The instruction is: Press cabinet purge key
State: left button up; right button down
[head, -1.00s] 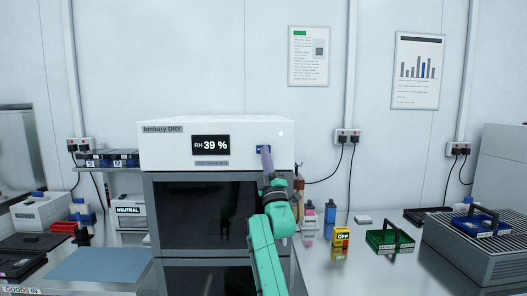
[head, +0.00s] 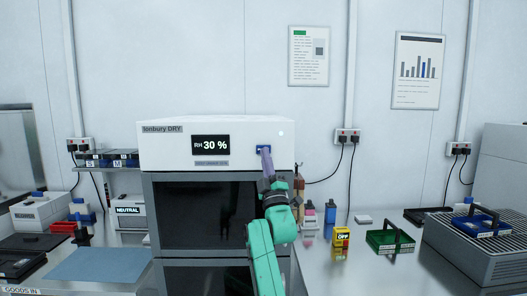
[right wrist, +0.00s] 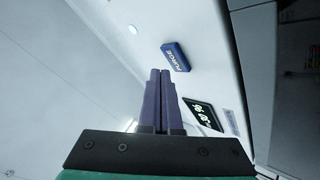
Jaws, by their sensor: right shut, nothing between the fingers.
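The drying cabinet (head: 210,121) has a white top panel with a dark display (head: 211,145) reading RH 30 %. The blue purge key (head: 260,149) is to the right of the display, partly hidden by my fingers. In the right wrist view the key (right wrist: 175,56) shows its PURGE label. My right gripper (head: 266,151) is shut and empty, its purple fingertips right in front of the key. In the right wrist view the fingertips (right wrist: 160,71) are just short of the key's face, with a small gap visible. My left gripper is not in view.
A small pale round spot (head: 281,133) is on the panel's upper right. A yellow OFF block (head: 341,237), a green tray (head: 379,246) and bottles (head: 309,213) stand on the right bench. A blue mat (head: 100,265) lies on the left.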

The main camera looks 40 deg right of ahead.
jog(key=s+a, duration=0.1)
jog(key=s, duration=0.1)
jog(key=s+a, duration=0.1)
jog(key=shift+s+a, duration=0.35)
jog(key=shift+a, duration=0.05)
dwell(0.5)
